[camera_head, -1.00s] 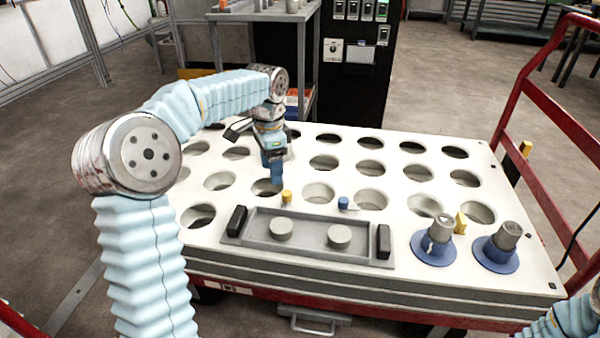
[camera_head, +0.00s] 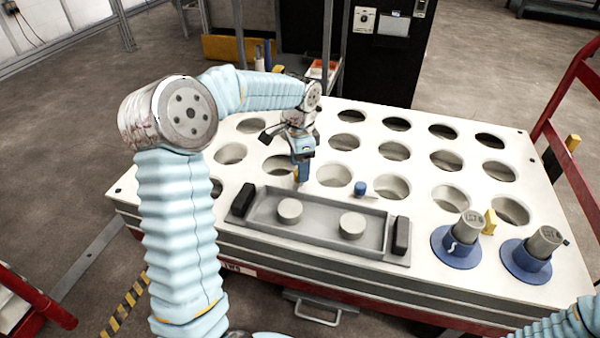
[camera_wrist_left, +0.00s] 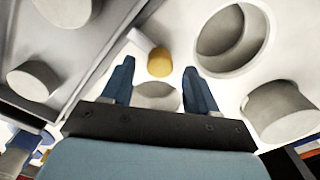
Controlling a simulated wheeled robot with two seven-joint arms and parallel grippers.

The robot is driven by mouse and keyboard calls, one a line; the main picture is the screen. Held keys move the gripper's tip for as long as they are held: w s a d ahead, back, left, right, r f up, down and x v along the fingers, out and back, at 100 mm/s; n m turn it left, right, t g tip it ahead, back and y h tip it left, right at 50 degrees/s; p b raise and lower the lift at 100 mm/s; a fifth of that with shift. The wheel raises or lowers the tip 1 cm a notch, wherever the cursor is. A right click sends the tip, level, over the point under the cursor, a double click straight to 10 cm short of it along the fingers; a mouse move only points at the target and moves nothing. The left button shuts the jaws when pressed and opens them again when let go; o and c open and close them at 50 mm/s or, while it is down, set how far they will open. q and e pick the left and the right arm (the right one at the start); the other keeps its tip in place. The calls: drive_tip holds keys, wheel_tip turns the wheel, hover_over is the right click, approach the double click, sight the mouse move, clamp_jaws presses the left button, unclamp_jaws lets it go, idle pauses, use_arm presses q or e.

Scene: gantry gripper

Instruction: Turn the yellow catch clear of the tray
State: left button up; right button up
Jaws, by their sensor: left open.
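The grey tray (camera_head: 270,232) sits at the front of the white table, with black blocks at both ends and two round grey pucks inside. The yellow catch (camera_wrist_left: 160,62) shows as a round knob in the left wrist view, beside the tray's back edge, with a pale bar reaching towards the tray. My left gripper (camera_head: 301,180) is open above the catch and mostly hides it in the head view. In the left wrist view the two blue fingers (camera_wrist_left: 159,78) stand either side of the knob, apparently without touching it. My right gripper is out of view.
A blue knob (camera_head: 360,188) stands behind the tray to the right. Two grey cylinders on blue flanges (camera_head: 457,246) (camera_head: 526,262) stand at the right, with a yellow block (camera_head: 489,222) between them. The white table (camera_head: 418,215) has several round holes.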

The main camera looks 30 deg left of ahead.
use_arm(q)
drive_tip(key=shift+f, duration=0.95)
drive_tip(key=shift+c, duration=0.4)
drive_tip(key=c, duration=1)
drive_tip(key=shift+o, duration=0.2)
